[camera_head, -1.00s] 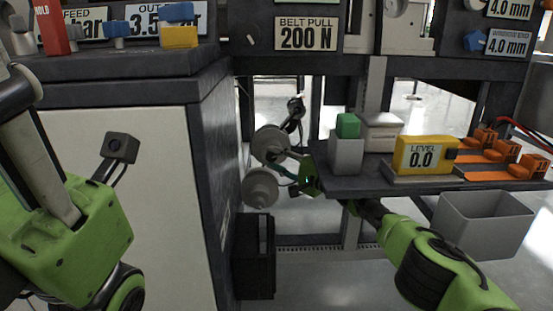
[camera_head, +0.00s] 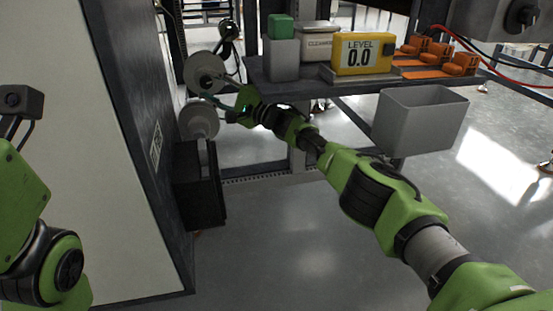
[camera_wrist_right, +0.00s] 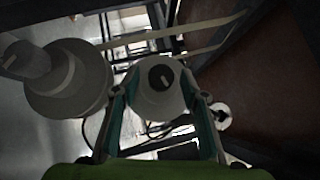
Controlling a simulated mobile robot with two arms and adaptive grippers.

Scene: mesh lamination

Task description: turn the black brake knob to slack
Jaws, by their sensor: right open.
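The black brake knob (camera_wrist_right: 161,78) shows in the right wrist view as a small dark disc with a pale pointer line, on the end of a light grey round hub (camera_wrist_right: 158,101). My right gripper (camera_wrist_right: 153,92) is open, with one teal finger on each side of the hub; I cannot tell whether they touch it. In the head view my right gripper (camera_head: 216,101) reaches left towards two grey rollers, an upper one (camera_head: 205,72) and a lower one (camera_head: 198,120). I cannot make out the knob there. My left arm is at the left edge, its fingers out of view.
A grey bin (camera_head: 420,118) hangs at right. A black box (camera_head: 198,190) stands below the rollers, beside a large cabinet (camera_head: 110,190).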

